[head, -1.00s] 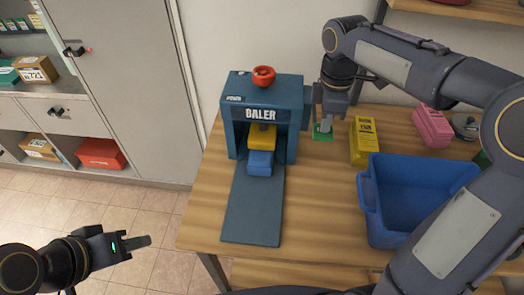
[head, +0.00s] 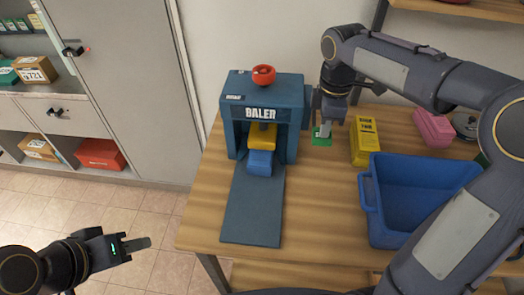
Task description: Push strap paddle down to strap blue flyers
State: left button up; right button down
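The blue baler (head: 285,92) stands on the wooden table, with a red knob (head: 263,73) on top. A yellow block (head: 261,135) sits in its opening, above and against the blue flyers (head: 260,162). A flat dark blue ramp (head: 253,208) runs out in front. I cannot tell for certain which part is the strap paddle; a blue-grey piece shows at the baler's right side. My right gripper (head: 326,130) points down just right of the baler, above a small green pad (head: 321,141). My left gripper (head: 137,244) hangs left of the table, apart from everything.
A yellow box (head: 364,143), a pink box (head: 433,127) and an open blue bin (head: 372,222) stand right of the baler. My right arm passes over the bin's right side. A grey cabinet (head: 125,80) is at the left. The floor below it is clear.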

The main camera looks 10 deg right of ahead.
jog(key=shift+f, duration=0.95)
dwell(0.8)
notch_tip(320, 180, up, 11)
jog(key=p, duration=0.9)
jog(key=shift+p, duration=0.4)
jog(key=shift+w, duration=0.1)
